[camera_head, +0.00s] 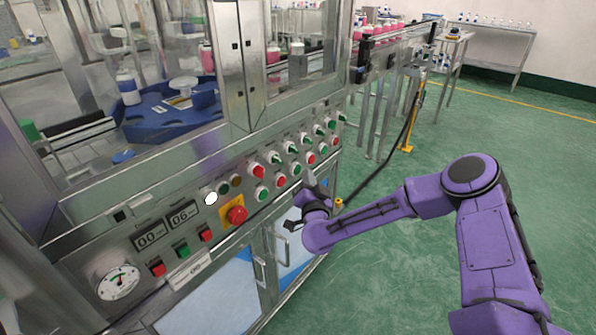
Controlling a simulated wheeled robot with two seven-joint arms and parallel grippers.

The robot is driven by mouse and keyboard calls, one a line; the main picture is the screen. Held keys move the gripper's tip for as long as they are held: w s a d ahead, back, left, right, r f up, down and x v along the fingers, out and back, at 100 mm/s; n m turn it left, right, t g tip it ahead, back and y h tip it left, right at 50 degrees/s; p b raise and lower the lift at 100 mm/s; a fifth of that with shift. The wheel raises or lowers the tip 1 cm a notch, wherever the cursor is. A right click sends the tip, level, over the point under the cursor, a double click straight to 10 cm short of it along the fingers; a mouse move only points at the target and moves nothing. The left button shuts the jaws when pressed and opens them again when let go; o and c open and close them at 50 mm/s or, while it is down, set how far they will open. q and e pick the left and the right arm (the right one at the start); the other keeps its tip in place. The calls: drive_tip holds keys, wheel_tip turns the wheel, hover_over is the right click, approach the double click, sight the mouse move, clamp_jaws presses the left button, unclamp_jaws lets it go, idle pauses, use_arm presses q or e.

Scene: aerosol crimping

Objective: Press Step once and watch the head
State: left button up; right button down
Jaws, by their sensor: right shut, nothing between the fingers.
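The machine's control panel (215,215) runs along its front with several buttons, switches and two digital displays. A lit white button (211,198) sits beside a green and an amber one. I cannot read which button is Step. Behind the glass a blue turntable (150,128) holds a white part (184,86) and a white bottle (129,88); I cannot make out the crimping head clearly. My right gripper (311,179) is shut and empty, in front of the panel's right part, below the red and green buttons; I cannot tell if it touches the panel. My left gripper is out of view.
A red emergency button (237,215) on a yellow plate sticks out left of my right gripper. A conveyor (392,38) extends from the machine's right. The green floor (400,270) is open to the right.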

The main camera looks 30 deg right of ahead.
drive_tip(key=shift+w+a, duration=0.2)
drive_tip(key=shift+w, duration=0.2)
drive_tip(key=shift+w+a+b, duration=0.1)
drive_tip(key=shift+w+b, duration=0.2)
drive_tip(key=shift+w, duration=0.05)
idle(0.7)
drive_tip(key=shift+s, duration=0.15)
drive_tip(key=shift+s+d+p, duration=0.3)
drive_tip(key=shift+s+p, duration=0.15)
drive_tip(key=shift+s, duration=0.2)
